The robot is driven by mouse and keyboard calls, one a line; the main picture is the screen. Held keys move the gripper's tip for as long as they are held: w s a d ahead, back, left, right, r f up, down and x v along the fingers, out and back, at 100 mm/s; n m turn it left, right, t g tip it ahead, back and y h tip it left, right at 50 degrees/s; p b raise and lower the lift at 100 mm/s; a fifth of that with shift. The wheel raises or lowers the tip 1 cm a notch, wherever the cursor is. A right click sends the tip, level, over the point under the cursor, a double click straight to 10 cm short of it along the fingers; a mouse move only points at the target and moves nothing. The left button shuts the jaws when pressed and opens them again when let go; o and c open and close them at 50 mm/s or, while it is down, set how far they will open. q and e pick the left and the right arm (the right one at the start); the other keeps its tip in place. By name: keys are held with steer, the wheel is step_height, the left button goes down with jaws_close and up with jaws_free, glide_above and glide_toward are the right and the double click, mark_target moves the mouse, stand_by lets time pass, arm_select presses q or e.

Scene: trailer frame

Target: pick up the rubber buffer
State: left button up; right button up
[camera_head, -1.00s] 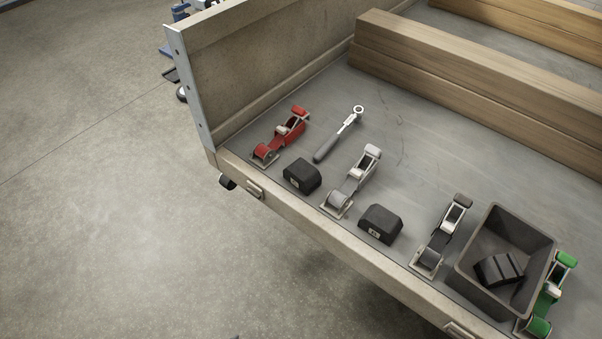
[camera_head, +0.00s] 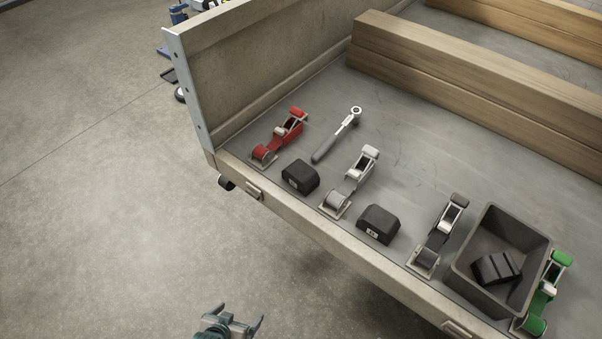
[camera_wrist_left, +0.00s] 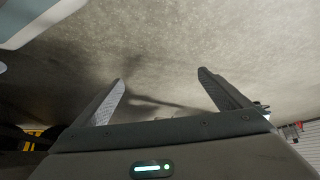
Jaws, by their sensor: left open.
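Two black rubber buffers lie apart on the grey trailer bed near its front edge: one buffer (camera_head: 300,177) between the red and the light grey ratchets, another buffer (camera_head: 378,224) right of the light grey ratchet. More black rubber (camera_head: 496,268) lies in the dark bin; I cannot tell whether it is one piece or more. My left gripper (camera_head: 242,314) is at the bottom of the head view, open and empty, over the floor outside the trailer. My right gripper is not in view.
A red ratchet (camera_head: 279,137), light grey ratchet (camera_head: 351,182), dark ratchet (camera_head: 438,236), green ratchet (camera_head: 546,294) and socket wrench (camera_head: 337,135) lie on the bed. The bin (camera_head: 461,269) stands at right. Timber beams (camera_head: 470,80) lie behind. A low sill (camera_head: 310,228) edges the bed.

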arm_select(q)
steer(key=w+r+m+t+h+p, duration=0.1)
steer(key=w+r+t+p, duration=0.1)
steer(key=w+r, duration=0.9)
steer(key=w+d+r+m+t+h+p, duration=0.1)
steer(key=w+d+r+h, duration=0.15)
steer(key=r, duration=0.75)
steer(key=w+d+r+m+h+p, duration=0.1)
steer(key=w+d+r+m+h, duration=0.2)
steer(key=r, duration=0.7)
steer(key=m, duration=0.1)
glide_toward(295, 180)
steer(key=a+v, duration=0.1)
steer(key=v, duration=0.3)
steer(key=shift+w+d+f+h+p, duration=0.1)
steer(key=shift+d+f+h+p, duration=0.15)
steer(key=shift+h, duration=0.2)
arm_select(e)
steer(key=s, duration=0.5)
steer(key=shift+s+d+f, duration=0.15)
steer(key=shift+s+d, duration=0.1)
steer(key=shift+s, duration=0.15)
arm_select(q)
steer(key=shift+a, duration=0.1)
